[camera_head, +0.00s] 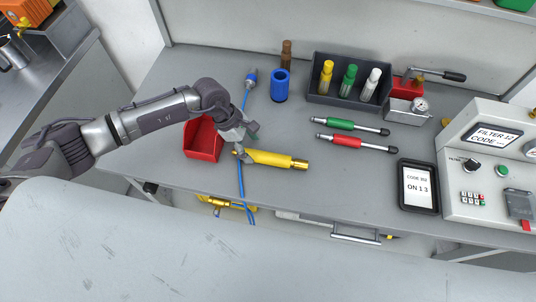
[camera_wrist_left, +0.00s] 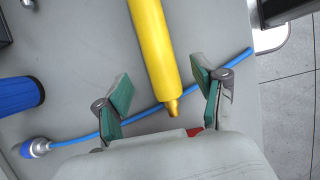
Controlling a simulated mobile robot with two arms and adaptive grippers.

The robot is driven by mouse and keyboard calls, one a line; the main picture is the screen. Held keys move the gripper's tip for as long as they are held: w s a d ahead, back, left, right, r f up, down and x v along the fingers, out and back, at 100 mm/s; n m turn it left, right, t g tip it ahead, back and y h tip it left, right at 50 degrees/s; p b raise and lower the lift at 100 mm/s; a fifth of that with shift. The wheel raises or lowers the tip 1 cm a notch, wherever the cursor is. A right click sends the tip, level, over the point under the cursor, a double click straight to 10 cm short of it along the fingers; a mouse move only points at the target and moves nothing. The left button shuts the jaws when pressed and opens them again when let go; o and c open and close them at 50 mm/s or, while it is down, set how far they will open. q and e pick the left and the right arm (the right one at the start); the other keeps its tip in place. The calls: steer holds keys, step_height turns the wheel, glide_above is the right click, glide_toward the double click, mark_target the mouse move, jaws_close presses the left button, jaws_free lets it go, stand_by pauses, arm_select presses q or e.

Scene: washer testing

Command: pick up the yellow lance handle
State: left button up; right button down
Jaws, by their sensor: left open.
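The yellow lance handle (camera_head: 270,158) lies on the grey bench in the head view, with a brass tip at its right end. In the left wrist view the yellow lance handle (camera_wrist_left: 153,45) runs down from the top edge, and its narrow tip lies between and ahead of my fingers. My left gripper (camera_head: 244,142) is at the handle's left end. Its green-padded fingers are spread open in the wrist view (camera_wrist_left: 163,95), with nothing held between them. A blue hose (camera_wrist_left: 82,139) passes beneath the tip. My right gripper shows in neither view.
A red bin (camera_head: 203,140) stands just left of the handle. A blue cylinder (camera_head: 280,86) and a dark tray (camera_head: 318,92) with several bottles stand behind. Green (camera_head: 345,125) and red (camera_head: 352,142) handled tools lie to the right. The bench front is clear.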

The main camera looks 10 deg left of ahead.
mark_target(260, 153)
arm_select(q)
steer(key=shift+s+d+f+p, duration=0.1)
steer(key=shift+d+f+p, duration=0.4)
steer(key=shift+d+p, duration=0.2)
steer(key=p+x, duration=0.1)
steer(key=x, duration=0.1)
steer(key=shift+d+f, duration=0.2)
steer(key=shift+d, duration=0.05)
steer(key=shift+d+f, duration=0.15)
steer(key=shift+f, duration=0.4)
steer(key=c, duration=0.5)
steer(key=shift+w, duration=0.2)
jaws_close()
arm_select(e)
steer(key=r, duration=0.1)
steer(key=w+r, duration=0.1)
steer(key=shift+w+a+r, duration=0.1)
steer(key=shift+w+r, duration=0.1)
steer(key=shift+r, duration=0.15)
